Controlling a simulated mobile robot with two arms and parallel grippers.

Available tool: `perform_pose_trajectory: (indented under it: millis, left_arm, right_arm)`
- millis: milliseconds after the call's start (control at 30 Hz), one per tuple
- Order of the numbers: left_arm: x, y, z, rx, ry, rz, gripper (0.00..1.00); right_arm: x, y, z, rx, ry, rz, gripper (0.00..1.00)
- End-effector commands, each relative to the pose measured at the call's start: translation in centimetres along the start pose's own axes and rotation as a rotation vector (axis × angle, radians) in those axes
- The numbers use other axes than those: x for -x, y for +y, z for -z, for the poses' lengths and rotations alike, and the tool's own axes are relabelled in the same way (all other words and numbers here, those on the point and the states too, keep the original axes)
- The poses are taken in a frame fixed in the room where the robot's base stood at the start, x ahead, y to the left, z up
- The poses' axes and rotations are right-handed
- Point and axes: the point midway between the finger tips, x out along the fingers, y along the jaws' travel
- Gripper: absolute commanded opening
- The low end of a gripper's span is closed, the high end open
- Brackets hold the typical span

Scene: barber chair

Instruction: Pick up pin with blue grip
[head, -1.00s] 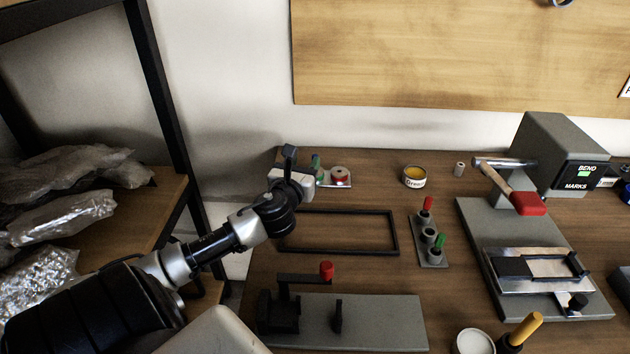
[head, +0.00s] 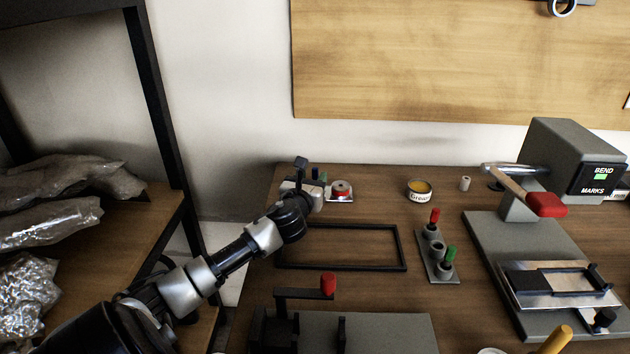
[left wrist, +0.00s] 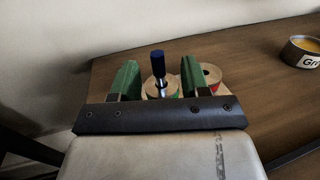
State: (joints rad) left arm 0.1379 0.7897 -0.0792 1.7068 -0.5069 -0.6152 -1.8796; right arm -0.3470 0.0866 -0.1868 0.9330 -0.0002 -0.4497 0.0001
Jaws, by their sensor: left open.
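The pin with the blue grip (left wrist: 158,64) stands upright in the left wrist view, with a metal shaft below its dark blue top. It rises from a round tan piece with a green side (left wrist: 150,92). My left gripper (left wrist: 160,68) is open, with its two green fingers on either side of the pin and apart from it. In the head view my left gripper (head: 316,176) is at the back left of the table and mostly hides the pin. My right gripper is not in view.
A red-sided round piece (head: 341,194) sits just right of my left gripper. A black rectangular frame (head: 402,248) lies nearer. A rack (head: 437,262) with red and green grips, a grease tin (head: 419,190) and a bending machine (head: 572,160) stand further right.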

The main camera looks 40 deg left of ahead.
Motion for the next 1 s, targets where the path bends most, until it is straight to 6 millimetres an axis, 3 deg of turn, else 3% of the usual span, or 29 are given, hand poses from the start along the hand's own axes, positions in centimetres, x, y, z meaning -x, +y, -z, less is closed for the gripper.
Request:
perform_pose_trajectory:
  millis: [200,533,800,1000]
  left_arm:
    - [-3.1,0.3,-0.2,0.002,-0.002,-0.001,0.46]
    - [-3.7,0.3,-0.2,-0.001,0.0,0.0,0.44]
    - [-3.7,0.3,-0.2,0.0,-0.001,0.0,0.03]
    - [-3.7,0.3,-0.2,0.0,-0.001,0.0,0.0]
  right_arm:
    - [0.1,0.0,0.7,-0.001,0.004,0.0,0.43]
    - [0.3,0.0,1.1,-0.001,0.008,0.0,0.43]
    - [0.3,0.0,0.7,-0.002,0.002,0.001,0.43]
    - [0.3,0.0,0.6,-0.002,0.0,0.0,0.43]
